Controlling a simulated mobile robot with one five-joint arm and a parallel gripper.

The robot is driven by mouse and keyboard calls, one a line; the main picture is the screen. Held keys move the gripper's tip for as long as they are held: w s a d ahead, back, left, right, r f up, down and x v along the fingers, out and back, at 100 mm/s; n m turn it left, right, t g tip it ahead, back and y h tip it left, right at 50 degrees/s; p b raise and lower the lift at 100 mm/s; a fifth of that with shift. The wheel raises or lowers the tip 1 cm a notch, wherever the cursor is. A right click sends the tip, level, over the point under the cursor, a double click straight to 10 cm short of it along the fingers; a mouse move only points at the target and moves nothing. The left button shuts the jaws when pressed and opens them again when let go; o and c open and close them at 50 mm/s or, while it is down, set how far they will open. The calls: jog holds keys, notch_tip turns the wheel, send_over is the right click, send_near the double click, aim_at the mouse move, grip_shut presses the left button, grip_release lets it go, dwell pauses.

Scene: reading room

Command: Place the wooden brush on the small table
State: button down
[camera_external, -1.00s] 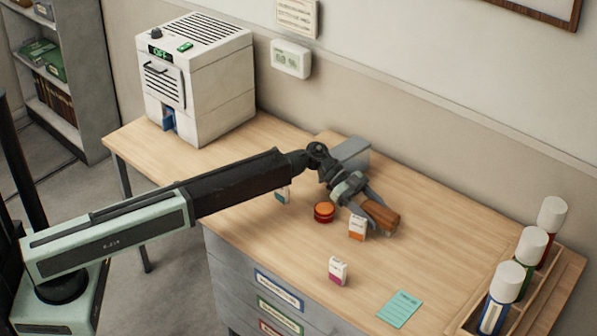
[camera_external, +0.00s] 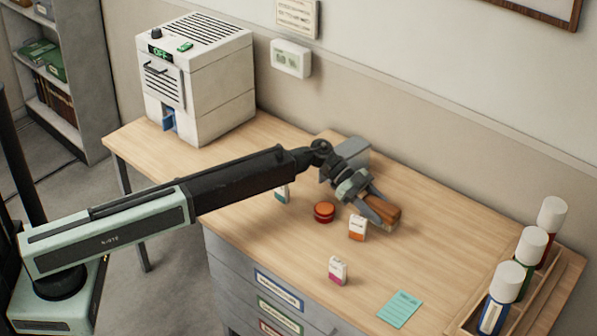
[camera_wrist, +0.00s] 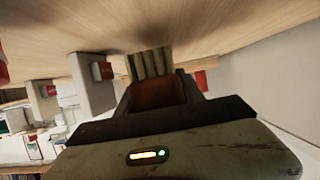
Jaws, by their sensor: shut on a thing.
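My gripper (camera_external: 374,210) is shut on the wooden brush (camera_external: 385,212), at the right of the middle of the wood-topped desk (camera_external: 440,240). The brush is a brown block held low over the desktop; I cannot tell whether it touches. In the wrist view the brush's brown body (camera_wrist: 157,93) sits between the jaws, with its pale bristles (camera_wrist: 150,63) beyond, near the wood surface. No separate small table can be made out for certain.
A small orange-labelled box (camera_external: 358,228) and a round red-orange tin (camera_external: 324,212) stand close left of the brush. A pink-labelled box (camera_external: 338,270) and a teal card (camera_external: 400,309) are nearer. Capped tubes (camera_external: 502,298) stand in a wooden rack at right. A white machine (camera_external: 195,80) stands behind.

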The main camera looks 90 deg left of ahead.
aim_at(381, 204)
notch_tip(381, 204, up, 15)
jog(key=p, duration=1.3)
jog(key=shift+p, duration=0.35)
notch_tip(381, 204, down, 17)
jog(key=b, duration=1.7)
jog(key=shift+f, duration=0.15)
jog(key=shift+r, duration=0.25)
jog(key=shift+f, duration=0.15)
jog(key=c, duration=1)
grip_release()
